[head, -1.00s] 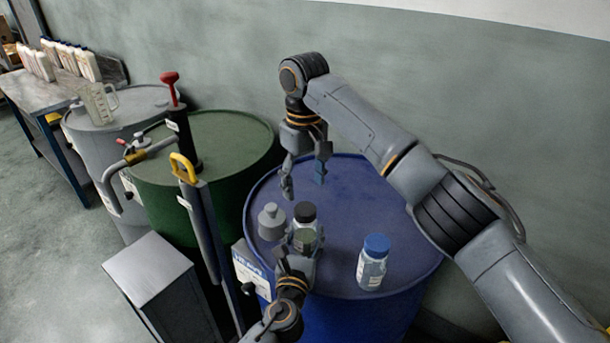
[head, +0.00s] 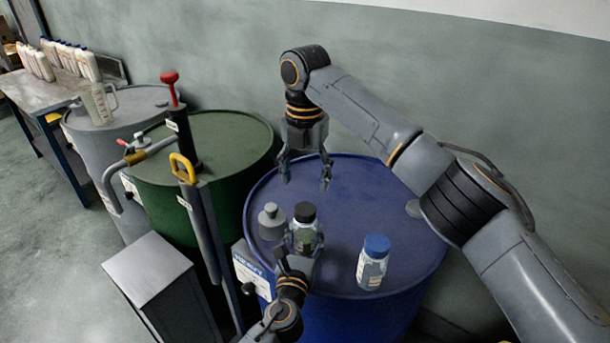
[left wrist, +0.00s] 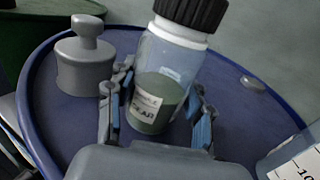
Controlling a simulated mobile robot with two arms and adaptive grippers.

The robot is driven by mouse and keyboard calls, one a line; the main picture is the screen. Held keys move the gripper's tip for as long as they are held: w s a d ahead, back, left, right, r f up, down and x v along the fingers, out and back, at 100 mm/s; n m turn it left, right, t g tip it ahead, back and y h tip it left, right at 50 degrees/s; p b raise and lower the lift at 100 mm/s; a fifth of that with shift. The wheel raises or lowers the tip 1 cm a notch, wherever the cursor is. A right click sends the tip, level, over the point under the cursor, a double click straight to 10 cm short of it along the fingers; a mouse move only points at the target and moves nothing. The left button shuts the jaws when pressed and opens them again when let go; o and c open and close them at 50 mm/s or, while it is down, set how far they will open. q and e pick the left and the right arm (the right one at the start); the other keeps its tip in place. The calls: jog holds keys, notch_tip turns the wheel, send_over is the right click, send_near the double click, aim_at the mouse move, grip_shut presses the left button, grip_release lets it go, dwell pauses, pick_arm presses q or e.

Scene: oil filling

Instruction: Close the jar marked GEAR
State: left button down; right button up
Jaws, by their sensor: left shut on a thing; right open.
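The GEAR jar (head: 304,232) stands on the blue drum (head: 350,190), with a black lid (head: 305,212) on its mouth. In the left wrist view the jar (left wrist: 158,95) is clear, holds greenish liquid and has a white label reading GEAR; its black lid (left wrist: 192,14) sits on the white neck, and how tight it is I cannot tell. My left gripper (head: 300,245) is shut around the jar's lower body; its fingers (left wrist: 157,112) show on both sides. My right gripper (head: 305,182) is open and empty, pointing down above the drum, behind and above the lid.
A grey knobbed weight (head: 271,222) stands left of the jar. A blue-capped jar (head: 372,262) stands to the right. A green drum (head: 215,150) with a pump (head: 185,140) is at the left. The drum top's right side is mostly clear.

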aim_at(305, 209)
jog(key=shift+n, duration=0.7)
jog(key=shift+f, duration=4)
